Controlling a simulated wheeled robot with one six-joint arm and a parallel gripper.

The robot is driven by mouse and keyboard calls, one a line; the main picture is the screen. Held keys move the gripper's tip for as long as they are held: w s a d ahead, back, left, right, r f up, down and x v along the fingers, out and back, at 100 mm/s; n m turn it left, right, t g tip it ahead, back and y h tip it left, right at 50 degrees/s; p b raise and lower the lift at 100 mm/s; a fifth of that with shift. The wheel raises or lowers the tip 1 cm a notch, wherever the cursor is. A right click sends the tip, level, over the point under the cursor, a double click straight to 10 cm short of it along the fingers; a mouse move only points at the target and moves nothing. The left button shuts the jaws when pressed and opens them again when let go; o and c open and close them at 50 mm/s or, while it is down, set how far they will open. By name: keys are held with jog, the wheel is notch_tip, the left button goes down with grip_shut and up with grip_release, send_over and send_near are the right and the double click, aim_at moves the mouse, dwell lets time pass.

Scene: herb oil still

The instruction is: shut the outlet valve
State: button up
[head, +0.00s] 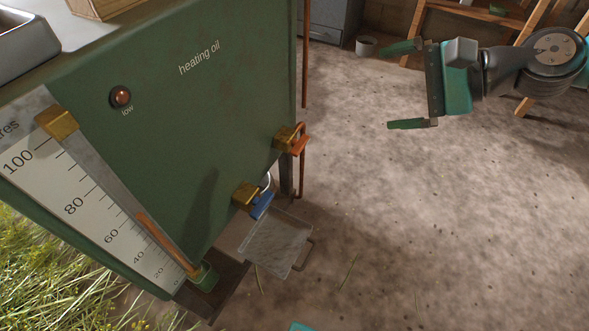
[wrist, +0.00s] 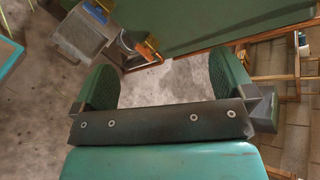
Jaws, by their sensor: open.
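A green tank (head: 215,115) marked "heating oil" carries two brass valves low on its side. One has a blue handle (head: 262,206) and sits above a grey drip tray; its handle also shows in the wrist view (wrist: 97,12). The other, nearer the tank's right edge, has an orange handle (head: 300,144) and shows in the wrist view too (wrist: 148,50). No label tells which is the outlet valve. My gripper (head: 388,87) is open and empty, to the right of the tank, apart from both valves. Its two green fingers frame bare floor in the wrist view (wrist: 163,80).
The drip tray (head: 275,243) lies below the blue handle. A sight gauge (head: 80,205) and a "low" lamp (head: 121,96) are on the tank front. A wooden frame (head: 470,12) and a small pot (head: 366,46) stand behind. The floor right of the tank is clear.

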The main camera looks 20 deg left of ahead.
jog(key=w+a+f+m+y+b, duration=0.1)
jog(key=w+f+m+y+b, duration=0.15)
jog(key=f+b, duration=0.45)
jog(key=w+a+f+m+y+b, duration=0.1)
jog(key=w+a+f+m+b, duration=0.2)
jog(key=f, duration=0.8)
jog(key=m+t+y+b, duration=0.2)
jog(key=m, duration=0.5)
send_near(304, 147)
jog(key=a+b, duration=0.2)
jog(key=a, duration=0.2)
jog(key=a+b, duration=0.2)
jog(key=a, duration=0.1)
jog(key=w+a+b, duration=0.1)
jog(key=a+b, duration=0.2)
jog(key=a, duration=0.1)
jog(key=shift+a+f, duration=0.2)
jog(key=shift+a, duration=0.1)
jog(key=shift+a+r, duration=0.2)
jog(key=shift+a, duration=0.45)
jog(key=c, duration=0.7)
